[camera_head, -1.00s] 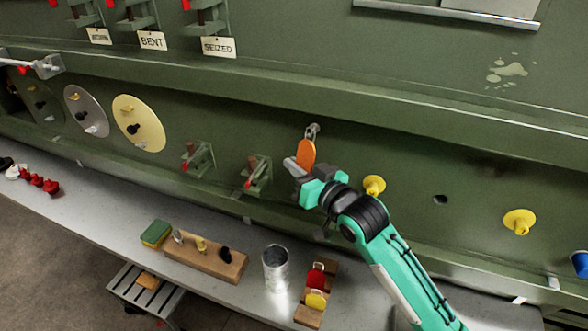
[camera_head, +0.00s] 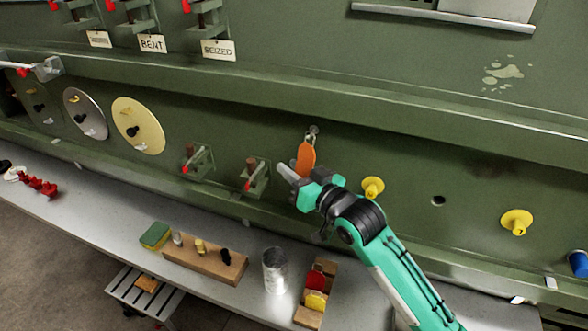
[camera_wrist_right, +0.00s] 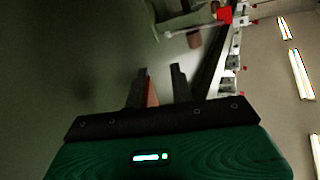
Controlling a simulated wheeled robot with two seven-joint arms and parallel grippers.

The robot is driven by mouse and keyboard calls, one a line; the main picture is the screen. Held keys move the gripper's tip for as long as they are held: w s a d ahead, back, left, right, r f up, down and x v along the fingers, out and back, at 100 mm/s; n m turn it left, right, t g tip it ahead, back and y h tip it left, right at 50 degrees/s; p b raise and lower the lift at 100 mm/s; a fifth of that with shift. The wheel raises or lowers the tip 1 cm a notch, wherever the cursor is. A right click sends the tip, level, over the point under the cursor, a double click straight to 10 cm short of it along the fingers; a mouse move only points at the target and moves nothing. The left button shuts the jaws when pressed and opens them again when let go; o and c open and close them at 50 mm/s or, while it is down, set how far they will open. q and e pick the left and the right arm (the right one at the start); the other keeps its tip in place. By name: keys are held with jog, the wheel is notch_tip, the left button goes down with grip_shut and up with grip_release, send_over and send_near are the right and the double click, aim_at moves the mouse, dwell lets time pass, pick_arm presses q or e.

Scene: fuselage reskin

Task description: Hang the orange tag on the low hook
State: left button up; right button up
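The orange tag (camera_head: 306,159) hangs upright against the green panel, its metal loop at the small hook (camera_head: 313,131). My right gripper (camera_head: 287,173) is just below and left of the tag, its fingertip pointing up-left. In the right wrist view the two fingers (camera_wrist_right: 160,84) stand apart with a gap. A thin orange sliver of the tag (camera_wrist_right: 152,93) shows beside the left finger there; whether it touches cannot be told. The left gripper is not in view.
A wooden rack with red and yellow tags (camera_head: 316,292), a metal can (camera_head: 275,270) and a wooden block with pegs (camera_head: 204,263) stand on the grey shelf below. Red-handled clamps (camera_head: 256,176) are left of my gripper; a yellow knob (camera_head: 372,187) is right.

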jog(key=shift+w+d, duration=0.2)
jog(key=shift+d, duration=0.05)
